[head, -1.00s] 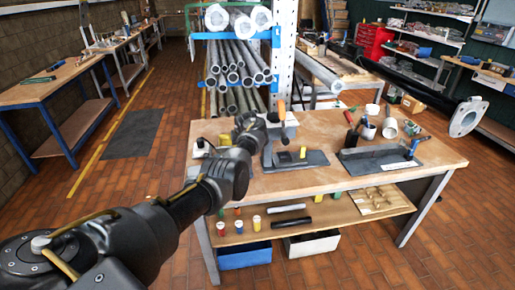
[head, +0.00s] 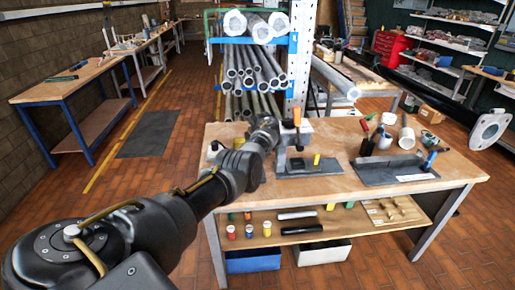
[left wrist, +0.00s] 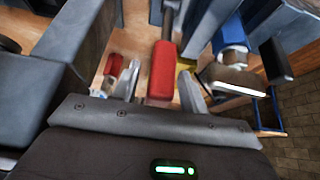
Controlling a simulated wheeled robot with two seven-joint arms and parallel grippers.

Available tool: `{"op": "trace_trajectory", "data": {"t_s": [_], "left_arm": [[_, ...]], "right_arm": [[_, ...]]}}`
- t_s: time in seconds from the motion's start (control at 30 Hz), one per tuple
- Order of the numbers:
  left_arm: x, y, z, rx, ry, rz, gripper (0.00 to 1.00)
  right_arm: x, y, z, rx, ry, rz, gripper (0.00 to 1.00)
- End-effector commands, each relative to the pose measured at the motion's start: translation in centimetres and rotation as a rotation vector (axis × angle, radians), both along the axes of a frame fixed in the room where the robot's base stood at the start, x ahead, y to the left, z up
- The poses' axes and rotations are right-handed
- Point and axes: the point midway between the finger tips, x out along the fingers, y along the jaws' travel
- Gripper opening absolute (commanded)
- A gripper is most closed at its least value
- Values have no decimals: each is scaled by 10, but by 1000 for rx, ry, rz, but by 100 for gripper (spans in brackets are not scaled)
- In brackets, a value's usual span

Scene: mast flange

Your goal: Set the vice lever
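The vice (head: 293,145) is a grey block on a dark base plate near the front left of the workbench. An upright orange lever handle (head: 297,115) stands on top of it. My left gripper (head: 272,128) is just left of the vice; the head view does not show its fingers clearly. In the left wrist view the two fingers of this gripper (left wrist: 160,82) are apart, with a red-orange handle (left wrist: 163,70) on a dark shaft between or beyond them. Contact with the handle cannot be told. My right gripper is not in view.
A grey flange with holes (head: 490,128) is at the far right. A pipe rack (head: 250,75) stands behind the bench.

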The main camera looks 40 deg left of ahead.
Motion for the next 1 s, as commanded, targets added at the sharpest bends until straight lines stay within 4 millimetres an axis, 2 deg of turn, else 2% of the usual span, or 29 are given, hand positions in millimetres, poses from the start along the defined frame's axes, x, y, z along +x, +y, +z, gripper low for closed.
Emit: {"op": "trace_trajectory", "data": {"t_s": [0.27, 0.47, 0.8, 1.0], "left_arm": [[-1, -2, 4, 1, 1, -1, 44], [-8, -10, 26, 2, -3, 0, 44], [-30, -30, 81, 3, 0, 0, 44], [-36, -36, 93, 0, 0, 1, 44]], "right_arm": [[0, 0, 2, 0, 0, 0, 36], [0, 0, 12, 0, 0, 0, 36], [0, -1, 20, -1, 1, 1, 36], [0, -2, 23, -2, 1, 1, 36]]}}
